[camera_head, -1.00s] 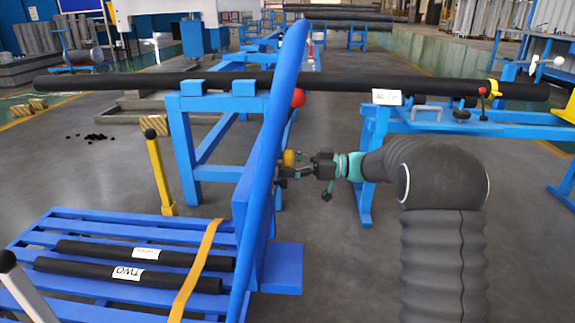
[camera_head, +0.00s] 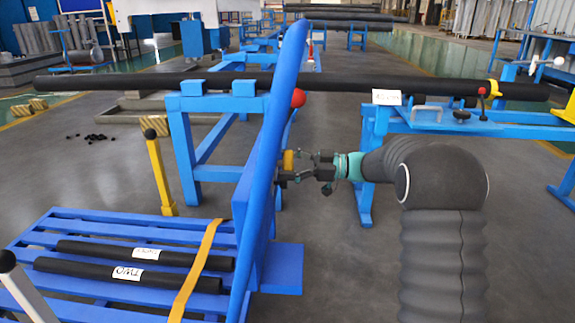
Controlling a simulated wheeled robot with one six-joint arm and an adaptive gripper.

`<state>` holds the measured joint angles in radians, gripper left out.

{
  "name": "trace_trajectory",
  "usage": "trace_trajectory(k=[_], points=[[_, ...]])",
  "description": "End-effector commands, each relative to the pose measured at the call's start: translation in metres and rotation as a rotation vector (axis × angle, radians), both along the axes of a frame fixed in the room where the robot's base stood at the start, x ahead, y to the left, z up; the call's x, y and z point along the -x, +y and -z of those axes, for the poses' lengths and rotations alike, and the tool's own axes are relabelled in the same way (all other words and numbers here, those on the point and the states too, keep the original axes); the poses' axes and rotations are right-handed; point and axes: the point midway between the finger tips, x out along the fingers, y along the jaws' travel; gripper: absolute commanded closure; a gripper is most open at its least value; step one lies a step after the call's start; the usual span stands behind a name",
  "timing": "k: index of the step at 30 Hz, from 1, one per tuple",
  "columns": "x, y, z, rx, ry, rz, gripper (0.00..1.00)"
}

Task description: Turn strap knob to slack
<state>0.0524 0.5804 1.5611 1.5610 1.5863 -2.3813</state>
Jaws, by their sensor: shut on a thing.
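The strap knob (camera_head: 288,160) is a small yellow-orange piece on the right face of the blue upright panel of the rack. The orange strap (camera_head: 198,270) runs over the slatted blue deck and across two black tubes. My gripper (camera_head: 290,167) reaches in from the right and is shut on the knob. Its fingers hide part of the knob, and their exact contact is too small to make out. The knob's turn angle cannot be read.
The two labelled black tubes (camera_head: 130,272) lie on the blue deck (camera_head: 60,225). A blue rail (camera_head: 270,150) rises close left of my gripper. A long black pipe (camera_head: 330,82) rests across blue stands behind. A yellow lever (camera_head: 160,175) stands left. Grey floor is open below my arm.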

Motion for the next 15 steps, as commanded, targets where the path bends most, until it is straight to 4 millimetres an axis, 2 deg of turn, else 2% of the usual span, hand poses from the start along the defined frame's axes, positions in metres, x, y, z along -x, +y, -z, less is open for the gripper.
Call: trace_trajectory(k=[1, 3, 4, 15], points=[[0.0003, 0.0006, 0.0009, 0.001, 0.0, -0.002, 0.25], [0.0003, 0.0005, 0.0009, 0.001, 0.0, -0.002, 0.08], [0.0002, 0.0004, 0.0008, 0.001, 0.0, -0.001, 0.02], [-0.0002, -0.0022, 0.0, 0.001, 0.0, 0.001, 0.02]])
